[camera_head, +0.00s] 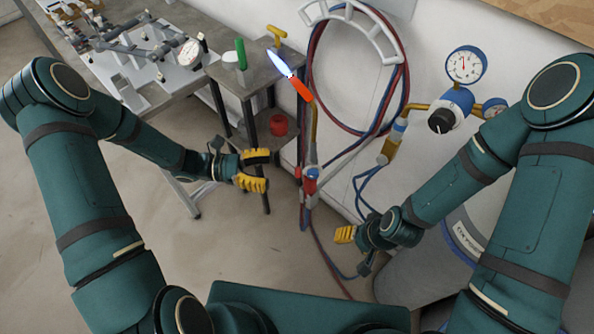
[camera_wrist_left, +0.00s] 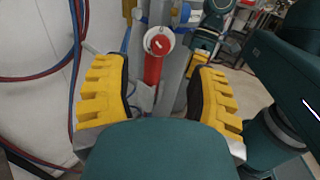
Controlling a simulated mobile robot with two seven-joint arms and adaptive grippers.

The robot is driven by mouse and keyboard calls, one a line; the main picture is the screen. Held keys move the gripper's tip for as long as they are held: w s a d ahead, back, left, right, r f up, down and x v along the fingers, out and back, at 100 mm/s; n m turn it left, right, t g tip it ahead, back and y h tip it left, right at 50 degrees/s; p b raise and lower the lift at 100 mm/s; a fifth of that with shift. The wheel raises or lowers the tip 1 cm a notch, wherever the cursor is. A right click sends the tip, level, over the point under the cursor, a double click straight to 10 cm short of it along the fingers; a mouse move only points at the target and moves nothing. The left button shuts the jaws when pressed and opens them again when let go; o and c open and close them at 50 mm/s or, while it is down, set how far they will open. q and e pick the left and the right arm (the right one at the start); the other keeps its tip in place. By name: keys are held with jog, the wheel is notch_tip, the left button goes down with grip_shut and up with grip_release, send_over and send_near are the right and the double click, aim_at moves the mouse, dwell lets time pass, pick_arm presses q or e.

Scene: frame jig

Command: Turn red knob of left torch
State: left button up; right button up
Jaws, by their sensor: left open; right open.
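The red knob (camera_wrist_left: 158,43) shows in the left wrist view as a small red disc with a pale rim, at the top of the red body (camera_wrist_left: 152,70). My left gripper (camera_head: 262,171) is open and empty, left of the torch, with the knob ahead between its yellow fingers, apart from them. My right gripper (camera_head: 346,234) is open and empty, low and right of the torch.
Red and blue hoses (camera_head: 320,75) hang coiled on a white wall bracket (camera_head: 350,12) behind the torch. A pressure gauge (camera_head: 466,65) with a black regulator knob (camera_head: 441,121) is at right. A small stand holds a green object (camera_head: 241,53) and a red cup (camera_head: 279,125).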

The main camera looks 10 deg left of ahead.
aim_at(297, 172)
pick_arm(q)
jog(key=d, duration=0.7)
jog(key=shift+w+d+b, duration=0.3)
grip_shut()
